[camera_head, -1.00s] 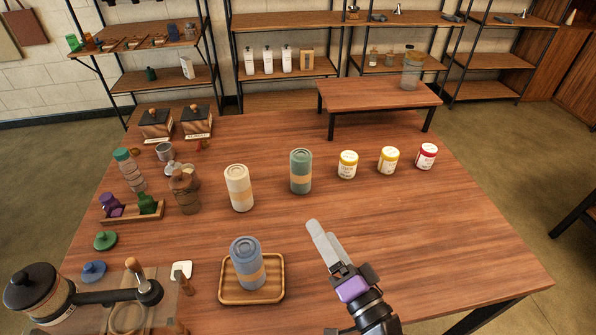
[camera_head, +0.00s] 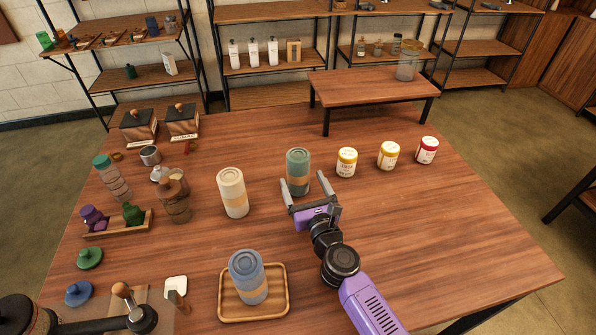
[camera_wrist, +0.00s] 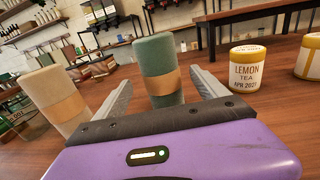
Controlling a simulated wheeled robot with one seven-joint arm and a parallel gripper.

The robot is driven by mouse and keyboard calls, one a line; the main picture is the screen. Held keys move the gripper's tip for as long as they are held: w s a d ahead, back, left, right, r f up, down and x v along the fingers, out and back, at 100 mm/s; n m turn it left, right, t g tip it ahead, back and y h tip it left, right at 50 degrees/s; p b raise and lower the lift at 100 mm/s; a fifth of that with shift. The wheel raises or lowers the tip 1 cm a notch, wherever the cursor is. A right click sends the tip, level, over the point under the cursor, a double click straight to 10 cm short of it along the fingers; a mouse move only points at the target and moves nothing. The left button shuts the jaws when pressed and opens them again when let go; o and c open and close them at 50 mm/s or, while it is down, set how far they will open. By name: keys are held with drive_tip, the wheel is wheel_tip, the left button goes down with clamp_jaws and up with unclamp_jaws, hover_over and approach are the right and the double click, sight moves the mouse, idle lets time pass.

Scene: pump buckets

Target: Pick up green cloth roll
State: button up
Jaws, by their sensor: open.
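The green cloth roll (camera_head: 298,170) stands upright on the wooden table, with a tan band around its middle. In the wrist view the green roll (camera_wrist: 157,66) stands ahead, centred between the two fingers. My gripper (camera_head: 308,192) is open, with a finger to each side of the roll's near side in the head view. I cannot tell whether either finger touches it. A cream roll (camera_head: 232,193) stands to the left. A blue roll (camera_head: 247,276) stands on a small wooden tray (camera_head: 282,303) nearer the front.
A lemon tea jar (camera_head: 346,163) stands just right of the green roll, with another yellow jar (camera_head: 388,155) and a red jar (camera_head: 427,150) farther right. A low riser (camera_head: 370,86) stands behind. The table's right front is clear.

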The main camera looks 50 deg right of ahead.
sight(298, 168)
drive_tip(key=x, duration=0.5)
drive_tip(key=shift+d+r+p, duration=0.1)
drive_tip(key=shift+r+p, duration=0.25)
drive_tip(key=shift+p, duration=0.05)
drive_tip(key=c, duration=1.4)
drive_tip(key=shift+c, duration=0.5)
drive_tip(key=shift+r, duration=0.1)
